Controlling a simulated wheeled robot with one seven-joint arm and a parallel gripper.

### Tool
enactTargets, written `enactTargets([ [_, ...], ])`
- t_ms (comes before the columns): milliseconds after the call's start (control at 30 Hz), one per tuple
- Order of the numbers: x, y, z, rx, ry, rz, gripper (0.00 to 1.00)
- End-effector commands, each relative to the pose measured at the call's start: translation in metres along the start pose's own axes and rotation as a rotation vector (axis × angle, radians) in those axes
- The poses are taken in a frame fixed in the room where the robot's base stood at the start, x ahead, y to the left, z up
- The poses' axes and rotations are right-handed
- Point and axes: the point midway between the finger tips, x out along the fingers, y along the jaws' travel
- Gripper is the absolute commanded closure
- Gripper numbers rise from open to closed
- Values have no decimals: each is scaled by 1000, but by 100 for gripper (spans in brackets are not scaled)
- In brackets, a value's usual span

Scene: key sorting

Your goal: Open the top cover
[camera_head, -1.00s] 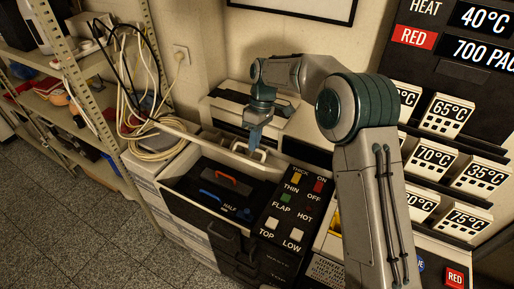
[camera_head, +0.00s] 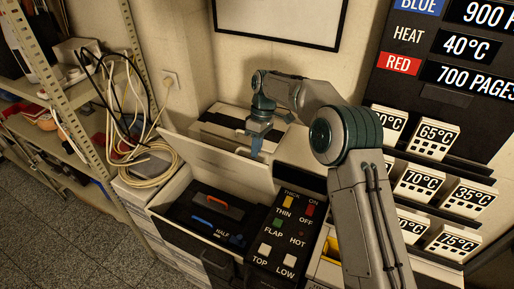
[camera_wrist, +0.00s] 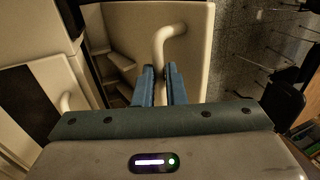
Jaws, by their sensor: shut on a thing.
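The top cover (camera_head: 205,153) is a beige panel on the machine, tilted steeply up above the dark inner tray. Its pale bar handle (camera_wrist: 170,38) shows in the wrist view, running down between the blue fingers. My gripper (camera_head: 256,148) is at the cover's upper edge in the head view, and its fingers (camera_wrist: 160,85) are shut on the handle. In the head view the handle is mostly hidden by the gripper. The dark tray (camera_head: 180,212) holds an orange-handled part (camera_head: 218,205) and a blue strip (camera_head: 202,223).
A black control panel (camera_head: 284,230) with coloured buttons lies to the right of the tray. Behind the cover stands another beige unit (camera_head: 225,118) by the wall. A shelf with coiled cables (camera_head: 150,165) is at left. Labelled white boxes (camera_head: 432,138) fill the rack at right.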

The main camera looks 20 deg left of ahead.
Motion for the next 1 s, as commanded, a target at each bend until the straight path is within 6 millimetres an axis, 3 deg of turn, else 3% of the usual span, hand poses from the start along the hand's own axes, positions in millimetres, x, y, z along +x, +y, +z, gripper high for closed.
enactTargets([
  [67, 10, 6, 5, 7, -15, -3, 100],
  [100, 11, 5, 5, 7, -15, -4, 81],
  [167, 10, 5, 5, 7, -14, -4, 68],
  [633, -2, 2, 1, 1, -6, -3, 68],
  [1000, -59, 2, 1, 2, -5, -2, 68],
])
